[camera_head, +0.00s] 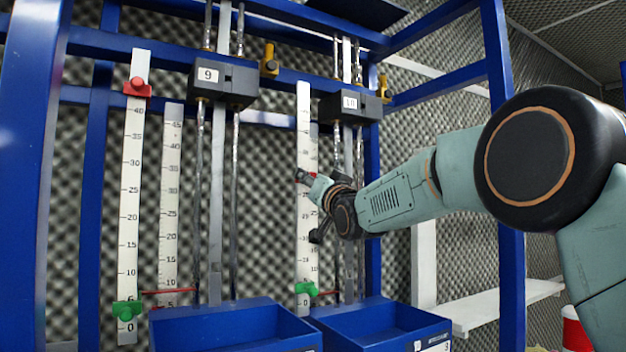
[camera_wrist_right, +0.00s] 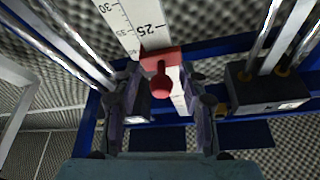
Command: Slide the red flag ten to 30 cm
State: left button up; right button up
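The red flag ten (camera_head: 301,177) sits on the white ruler (camera_head: 304,120) of the station labelled 10, partly hidden by my right gripper in the head view. In the right wrist view the red flag (camera_wrist_right: 160,56) shows its round knob, close to the 25 mark. My right gripper (camera_wrist_right: 162,104) is open, with one finger on each side of the knob and a gap to it on both sides. In the head view the right gripper (camera_head: 311,181) is at the ruler, in front of the flag. My left gripper is not in view.
A green flag (camera_head: 306,288) sits low on the same ruler. Station 9's ruler (camera_head: 131,190) has a red flag (camera_head: 137,88) near 40 and a green flag (camera_head: 127,308) near the bottom. Metal rods, weight block 10 (camera_head: 350,106) and a blue bin (camera_head: 378,325) stand close by.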

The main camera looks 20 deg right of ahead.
jog(key=shift+s+r, duration=0.15)
jog(key=shift+s, duration=0.05)
jog(key=v, duration=1.2)
jog(key=shift+w, duration=0.15)
dwell(0.6)
